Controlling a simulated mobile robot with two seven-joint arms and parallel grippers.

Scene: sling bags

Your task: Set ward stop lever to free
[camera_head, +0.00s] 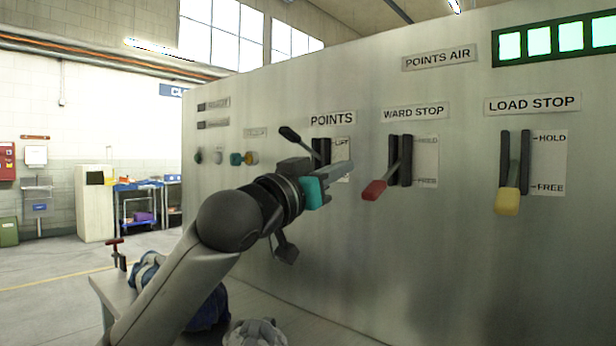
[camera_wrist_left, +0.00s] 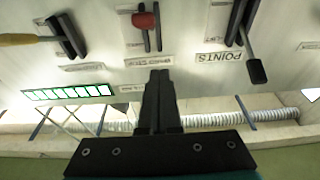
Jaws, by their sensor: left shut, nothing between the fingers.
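The ward stop lever, with its red handle (camera_head: 374,190), juts out from a black slot under the WARD STOP label (camera_head: 415,112). HOLD is marked at the slot's top and FREE at its bottom. The handle appears near the FREE label's height, but it projects outward, so I cannot tell its exact setting. The red handle (camera_wrist_left: 145,20) also shows in the upside-down left wrist view. My left gripper (camera_head: 347,168) is shut and empty, left of the red handle and apart from it, in front of the points lever's slot. The gripper fingers (camera_wrist_left: 160,76) show together in the wrist view.
The points lever (camera_head: 289,134), with a black handle, is close on the left, partly hidden by my gripper. The load stop lever's yellow handle (camera_head: 508,201) is on the right. Bags (camera_head: 208,308) lie below my left arm. Space before the panel's right half is clear.

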